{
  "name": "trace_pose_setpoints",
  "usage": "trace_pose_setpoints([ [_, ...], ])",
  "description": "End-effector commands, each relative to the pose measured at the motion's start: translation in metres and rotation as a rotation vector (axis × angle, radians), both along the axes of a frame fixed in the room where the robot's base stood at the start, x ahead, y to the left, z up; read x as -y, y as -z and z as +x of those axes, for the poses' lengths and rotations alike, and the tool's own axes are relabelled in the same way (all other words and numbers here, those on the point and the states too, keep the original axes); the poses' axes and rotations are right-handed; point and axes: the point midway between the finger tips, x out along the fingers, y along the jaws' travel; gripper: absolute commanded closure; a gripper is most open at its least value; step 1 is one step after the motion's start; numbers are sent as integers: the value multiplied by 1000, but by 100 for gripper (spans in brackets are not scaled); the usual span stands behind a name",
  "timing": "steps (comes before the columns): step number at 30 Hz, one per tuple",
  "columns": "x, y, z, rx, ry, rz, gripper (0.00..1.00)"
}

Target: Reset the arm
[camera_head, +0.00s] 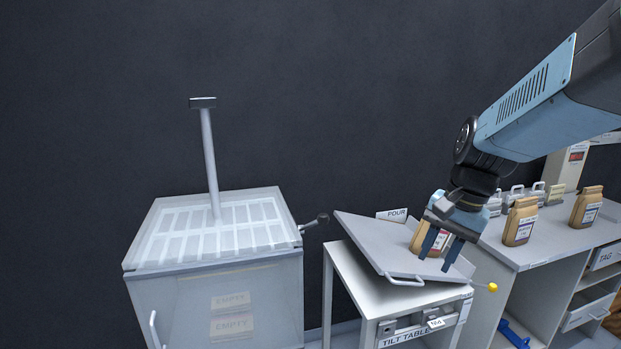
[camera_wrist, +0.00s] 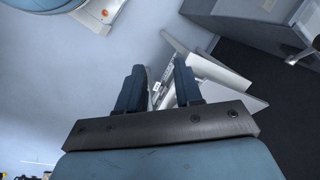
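My arm comes in from the upper right in the head view. My gripper (camera_head: 435,256) hangs in front of the tilt table's tilted grey plate (camera_head: 375,243), fingers pointing down. The fingers are apart, with nothing seen between them. In the wrist view my gripper (camera_wrist: 158,80) also shows two separated fingers, with floor and part of the tilt table beyond. A brown bag (camera_head: 417,240) shows behind the fingers at the plate; the gripper partly hides it, and I cannot tell whether they touch.
A hopper cabinet (camera_head: 215,295) with a grated top (camera_head: 150,257) and a tall T-shaped post (camera_head: 210,150) stands left. A bench (camera_head: 540,247) at right holds brown bags (camera_head: 521,222) (camera_head: 587,207) and several small silver-grey containers. A yellow-tipped lever (camera_head: 491,287) sticks out right of the tilt table.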

Motion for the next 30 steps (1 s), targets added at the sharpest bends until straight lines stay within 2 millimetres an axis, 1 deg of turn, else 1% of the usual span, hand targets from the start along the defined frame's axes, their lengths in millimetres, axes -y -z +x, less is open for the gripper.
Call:
trace_pose_setpoints([
  [1, -2, -7, -7, 44, -51, -29, 65],
  [9, -3, -39, -35, 263, -316, -185, 65],
  [16, -1, -60, -57, 421, -506, -309, 65],
  [21, 1, -68, -65, 482, -580, -361, 65],
  [30, 1, -70, -67, 493, -598, -373, 65],
])
